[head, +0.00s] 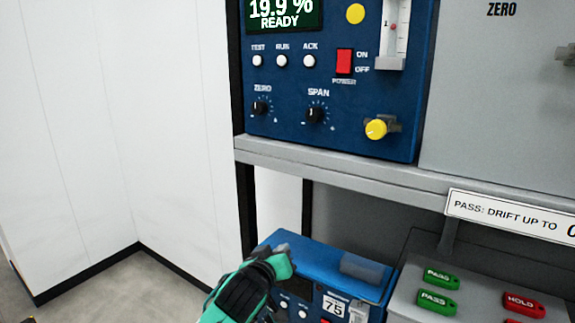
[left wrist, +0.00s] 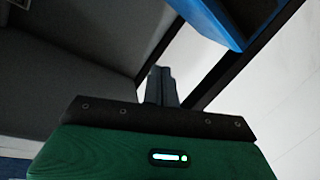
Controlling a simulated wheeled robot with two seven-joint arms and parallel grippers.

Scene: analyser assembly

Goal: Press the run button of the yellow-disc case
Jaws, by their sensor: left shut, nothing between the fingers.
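The yellow-disc case (head: 330,120) is a blue front panel on the upper shelf, with a yellow disc (head: 355,13) near its top. Its display (head: 284,14) reads 19.9 % READY. The white run button (head: 282,61) sits between the white TEST button (head: 257,61) and the white ACK button (head: 310,61). My left gripper (head: 283,248) is shut and empty, below the shelf edge and well below the run button, in front of the lower blue case. Its closed fingers show in the left wrist view (left wrist: 161,82). My right gripper is not in view.
The grey shelf edge (head: 345,170) juts out between my left gripper and the upper panel. A lower blue case (head: 330,262) carries a 75 label. Green PASS and red HOLD tags lie on a grey surface (head: 470,300) at lower right.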

